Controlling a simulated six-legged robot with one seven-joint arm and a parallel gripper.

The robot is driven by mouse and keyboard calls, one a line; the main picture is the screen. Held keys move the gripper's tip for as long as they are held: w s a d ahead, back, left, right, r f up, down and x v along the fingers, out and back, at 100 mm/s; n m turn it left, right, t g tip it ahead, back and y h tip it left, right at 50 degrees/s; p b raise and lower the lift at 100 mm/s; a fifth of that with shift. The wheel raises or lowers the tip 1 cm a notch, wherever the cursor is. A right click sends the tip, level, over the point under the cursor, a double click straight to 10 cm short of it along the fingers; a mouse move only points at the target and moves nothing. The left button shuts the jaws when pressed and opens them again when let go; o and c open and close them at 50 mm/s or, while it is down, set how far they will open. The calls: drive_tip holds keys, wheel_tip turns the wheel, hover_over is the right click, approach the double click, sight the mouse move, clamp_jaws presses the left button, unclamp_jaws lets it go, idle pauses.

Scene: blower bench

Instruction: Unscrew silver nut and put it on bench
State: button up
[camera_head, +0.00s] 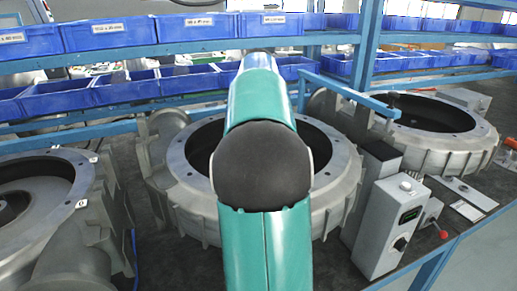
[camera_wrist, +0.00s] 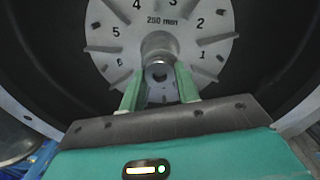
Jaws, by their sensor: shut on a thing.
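In the wrist view, my gripper (camera_wrist: 160,88) reaches into a round blower housing with its two green fingers on either side of the silver nut (camera_wrist: 158,72). The fingers are shut on the nut. The nut sits at the centre of a grey numbered impeller disc (camera_wrist: 197,32), in front of its hub. I cannot tell whether the nut is still on its thread. In the head view, my arm covers the middle of the central blower housing (camera_head: 333,165), so the nut and the gripper are hidden there.
Other blower housings stand at the left (camera_head: 60,215) and the back right (camera_head: 440,122). A grey control box (camera_head: 385,230) stands right of the central housing. The bench (camera_head: 465,215) has some bare surface at the right. Blue bins (camera_head: 105,33) line shelves behind.

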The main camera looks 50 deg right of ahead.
drive_tip(key=n, duration=0.3)
drive_tip(key=shift+n, duration=0.4)
drive_tip(key=n, duration=0.3)
drive_tip(key=shift+n, duration=0.4)
drive_tip(key=n, duration=1.7)
drive_tip(key=o, duration=0.8)
drive_tip(key=shift+w, duration=0.1)
drive_tip(key=shift+c, duration=0.2)
